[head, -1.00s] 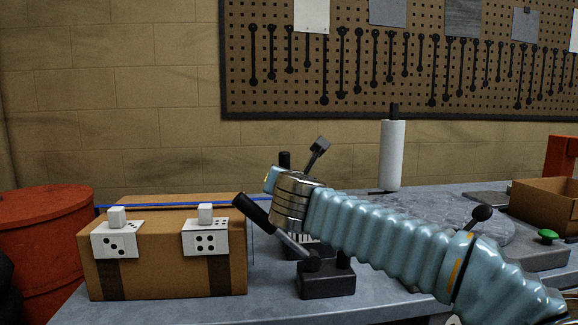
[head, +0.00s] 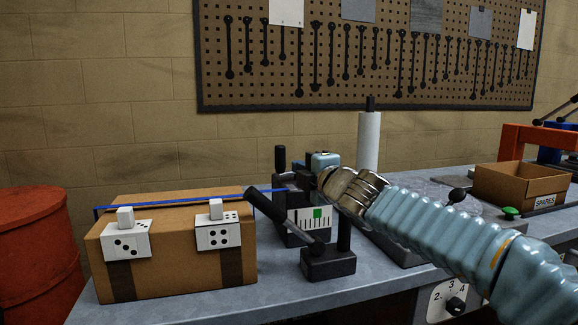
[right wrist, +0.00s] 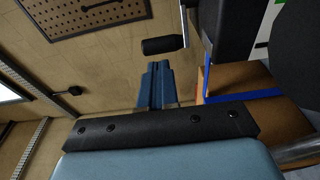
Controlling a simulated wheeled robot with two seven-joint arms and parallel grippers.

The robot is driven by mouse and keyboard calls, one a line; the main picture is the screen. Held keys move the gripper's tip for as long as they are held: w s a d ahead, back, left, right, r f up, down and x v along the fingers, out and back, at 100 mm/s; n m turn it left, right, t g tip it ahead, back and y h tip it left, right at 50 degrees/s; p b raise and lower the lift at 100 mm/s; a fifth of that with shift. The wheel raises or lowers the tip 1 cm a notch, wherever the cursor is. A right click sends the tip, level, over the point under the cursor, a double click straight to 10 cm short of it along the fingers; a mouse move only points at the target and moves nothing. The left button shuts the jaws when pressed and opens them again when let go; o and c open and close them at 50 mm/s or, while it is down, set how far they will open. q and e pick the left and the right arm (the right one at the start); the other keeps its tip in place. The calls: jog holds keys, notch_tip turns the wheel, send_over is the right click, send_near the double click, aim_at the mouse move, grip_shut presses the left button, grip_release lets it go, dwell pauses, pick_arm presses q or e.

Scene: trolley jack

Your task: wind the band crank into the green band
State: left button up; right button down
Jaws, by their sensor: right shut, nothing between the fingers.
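The band tensioner stands behind the lever stand, with a white tick-marked scale (head: 300,219) on its front. The green band (head: 318,212) is a small patch on that scale; a pointer cannot be made out. The band crank's black upright handle (head: 281,158) rises at the tensioner's upper left; a dark handle also shows in the right wrist view (right wrist: 163,45). My right gripper (head: 308,172) is beside the crank, to its right, partly hidden by its own wrist. In the right wrist view its blue fingers (right wrist: 155,86) are shut and empty, apart from the handle. My left gripper is out of view.
A blue strap (head: 170,201) runs over the cardboard box (head: 180,265) to the tensioner. A black-handled lever on a dark base (head: 328,263) stands in front. A white roll (head: 369,142), a green button (head: 510,212) and an open box (head: 515,187) are to the right.

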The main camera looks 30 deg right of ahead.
aim_at(279, 160)
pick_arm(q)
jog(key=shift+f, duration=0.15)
pick_arm(e)
jog(key=w, duration=0.6)
jog(key=shift+w+d, duration=0.2)
jog(key=h+b, duration=0.1)
jog(key=b, duration=0.2)
jog(key=w+a+m+h+b, duration=0.1)
jog(key=b, duration=0.2)
jog(key=shift+f+m+h+b, duration=0.3)
jog(key=shift+f+b, duration=0.1)
jog(key=shift+w+a+r+b, duration=0.1)
jog(key=shift+w+r+b, duration=0.15)
jog(key=shift+w+b, duration=0.1)
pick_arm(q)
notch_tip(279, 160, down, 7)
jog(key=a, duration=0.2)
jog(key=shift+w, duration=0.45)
pick_arm(e)
jog(key=shift+w+a+r, duration=0.1)
jog(key=shift+w+a, duration=0.1)
jog(key=shift+w, duration=0.3)
jog(key=shift+w+a+r, duration=0.1)
jog(key=shift+w+a, duration=0.05)
jog(key=shift+w, duration=0.35)
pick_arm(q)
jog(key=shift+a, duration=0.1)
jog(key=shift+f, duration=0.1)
pick_arm(e)
jog(key=shift+f, duration=0.1)
